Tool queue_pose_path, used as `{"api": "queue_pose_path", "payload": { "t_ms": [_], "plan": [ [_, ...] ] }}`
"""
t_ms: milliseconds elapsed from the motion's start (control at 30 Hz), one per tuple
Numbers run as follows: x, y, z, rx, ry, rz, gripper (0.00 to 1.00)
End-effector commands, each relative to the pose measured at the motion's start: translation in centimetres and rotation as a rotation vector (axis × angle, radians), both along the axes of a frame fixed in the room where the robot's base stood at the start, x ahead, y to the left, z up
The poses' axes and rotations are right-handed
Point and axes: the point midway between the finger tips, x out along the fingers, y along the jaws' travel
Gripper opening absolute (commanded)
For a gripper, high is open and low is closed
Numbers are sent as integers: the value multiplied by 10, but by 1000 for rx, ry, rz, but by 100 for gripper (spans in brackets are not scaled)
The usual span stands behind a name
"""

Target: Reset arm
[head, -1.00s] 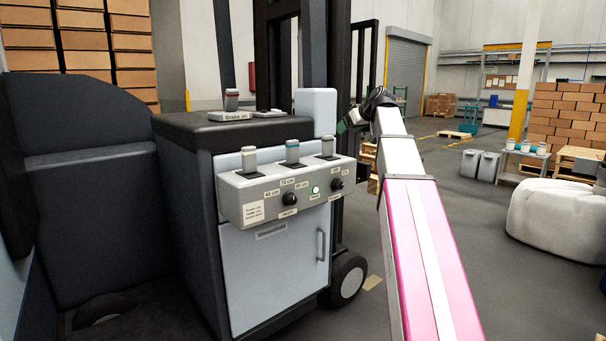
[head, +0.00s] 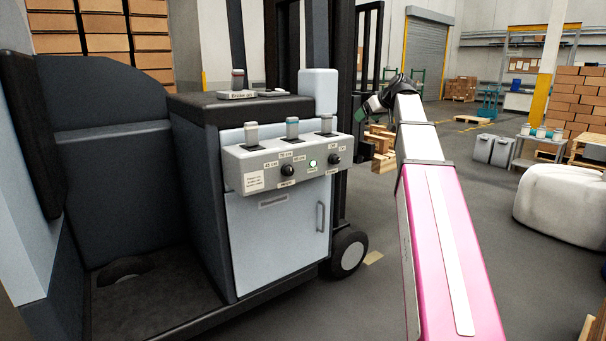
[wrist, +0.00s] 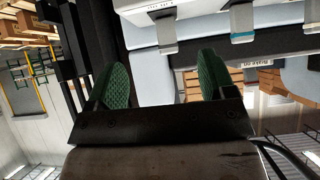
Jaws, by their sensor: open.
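My gripper (wrist: 162,80) shows in the wrist view with its two green ribbed fingers apart and nothing between them. In the head view my gripper (head: 369,110) is small and partly hidden at the far end of my pink and white arm. It is in the air to the right of the truck's control panel (head: 240,165), apart from it. The panel has several grey levers, one with a teal band, two black knobs and a lit green button (head: 312,163). The wrist view looks at the levers upside down.
The grey truck (head: 275,235) with its dark mast fills the left and middle. A white rounded sack (head: 560,190), grey bins (head: 492,149), a small table (head: 535,140) and stacked boxes (head: 580,95) stand at the right. Open floor lies between.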

Motion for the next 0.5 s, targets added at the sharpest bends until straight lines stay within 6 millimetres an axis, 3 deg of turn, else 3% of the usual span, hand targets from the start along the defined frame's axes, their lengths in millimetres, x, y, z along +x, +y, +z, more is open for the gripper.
{"api": "queue_pose_path", "payload": {
  "t_ms": [267,500],
  "plan": [
    [-6,5,-48,1,68,-34,77],
    [-17,12,-115,-4,163,-84,77]
  ]
}}
